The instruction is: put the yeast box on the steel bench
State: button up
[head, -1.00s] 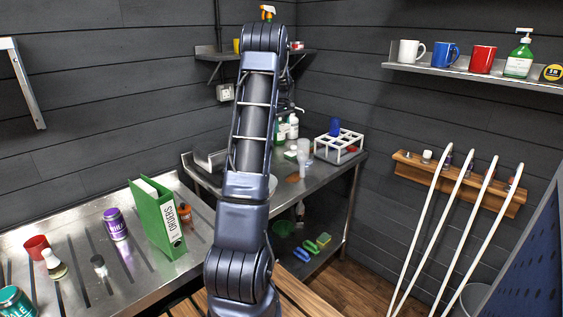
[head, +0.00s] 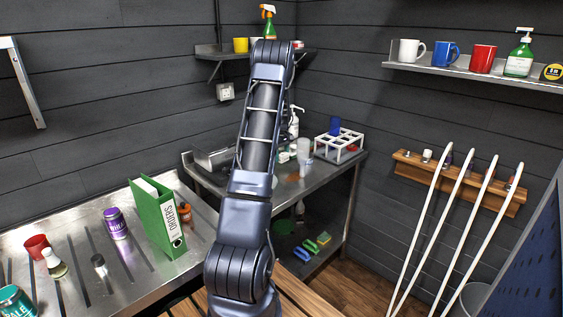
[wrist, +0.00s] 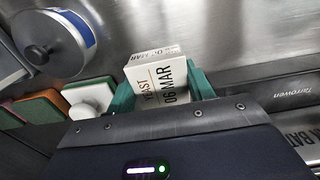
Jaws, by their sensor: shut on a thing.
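The yeast box (wrist: 158,82) is a white carton with black print reading "YEAST" and "06 MAR". In the wrist view it sits between the teal fingers of my gripper (wrist: 163,88), which is shut on it. A steel surface (wrist: 230,40) lies beyond the box; I cannot tell whether the box touches it. In the head view my arm hides the gripper and the box. The steel bench (head: 318,185) stands in the back corner, with a lower shelf. A slotted steel drainer top (head: 135,265) is at the left.
A white rack (head: 340,148) with a blue item and several bottles stand on the corner bench. A green binder (head: 158,215) and jars stand on the left top. A round steel vessel (wrist: 55,42) and coloured boards (wrist: 42,110) are left of the box in the wrist view.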

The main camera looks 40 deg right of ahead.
aim_at(281, 160)
jog(key=shift+f, duration=1.65)
jog(key=shift+f, duration=0.1)
jog(key=o, duration=1)
